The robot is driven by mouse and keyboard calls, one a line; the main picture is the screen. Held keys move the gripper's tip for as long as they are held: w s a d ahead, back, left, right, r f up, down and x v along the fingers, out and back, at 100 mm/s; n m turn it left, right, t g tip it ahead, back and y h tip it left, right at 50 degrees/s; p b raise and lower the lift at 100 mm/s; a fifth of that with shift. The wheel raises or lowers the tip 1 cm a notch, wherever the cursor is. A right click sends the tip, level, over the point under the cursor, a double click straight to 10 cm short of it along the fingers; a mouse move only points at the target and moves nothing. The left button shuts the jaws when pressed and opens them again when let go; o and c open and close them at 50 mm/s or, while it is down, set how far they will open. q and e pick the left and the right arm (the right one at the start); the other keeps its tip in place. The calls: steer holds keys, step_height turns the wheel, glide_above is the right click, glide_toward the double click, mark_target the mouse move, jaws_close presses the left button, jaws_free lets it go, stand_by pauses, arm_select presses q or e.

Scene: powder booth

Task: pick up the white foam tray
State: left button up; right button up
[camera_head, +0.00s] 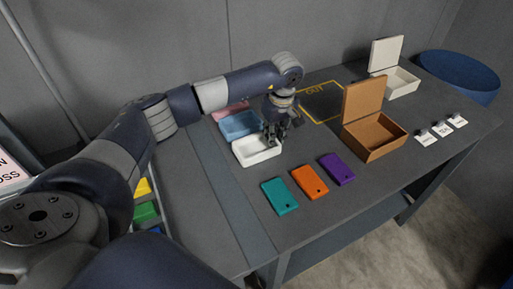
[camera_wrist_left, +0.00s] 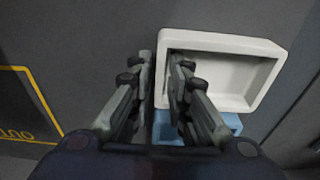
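The white foam tray (camera_head: 256,151) is a shallow open box on the table, at the near end of a row of trays. It also shows in the wrist view (camera_wrist_left: 235,45), empty inside. My left gripper (camera_head: 273,134) is at the tray's right side in the head view, pointing down. In the wrist view my left gripper (camera_wrist_left: 163,72) has its fingers apart, one outside the tray's side wall and one over its inside, with the wall between them. A narrow gap shows at the outer finger. My right gripper is not in view.
A blue tray (camera_head: 240,125) and a pink tray (camera_head: 231,110) lie behind the white one. Teal (camera_head: 280,197), orange (camera_head: 310,181) and purple (camera_head: 337,169) tags lie in front. An open brown box (camera_head: 377,149) stands to the right. A yellow marked outline (camera_head: 322,118) lies behind the gripper.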

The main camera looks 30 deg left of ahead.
arm_select(q)
jaws_close()
steer(key=shift+r+b, duration=0.45)
steer(key=shift+r, duration=0.2)
steer(key=shift+s+r+b, duration=0.2)
steer(key=shift+r+b, duration=0.35)
steer(key=shift+r, duration=0.5)
steer(key=s+b, duration=0.1)
steer(key=s, duration=0.3)
steer(key=s+d+r+b, duration=0.1)
steer(key=s, duration=0.4)
steer(key=s+b, duration=0.1)
steer(key=s, duration=0.4)
steer(key=shift+s+d+r+b, duration=0.1)
steer(key=shift+d+r+b, duration=0.05)
steer(key=shift+d+b, duration=0.15)
steer(key=shift+s+r, duration=0.1)
steer(key=shift+s, duration=0.6)
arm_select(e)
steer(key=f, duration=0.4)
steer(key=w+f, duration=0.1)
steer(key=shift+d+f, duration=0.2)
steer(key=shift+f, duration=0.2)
arm_select(q)
steer(key=shift+d, duration=0.1)
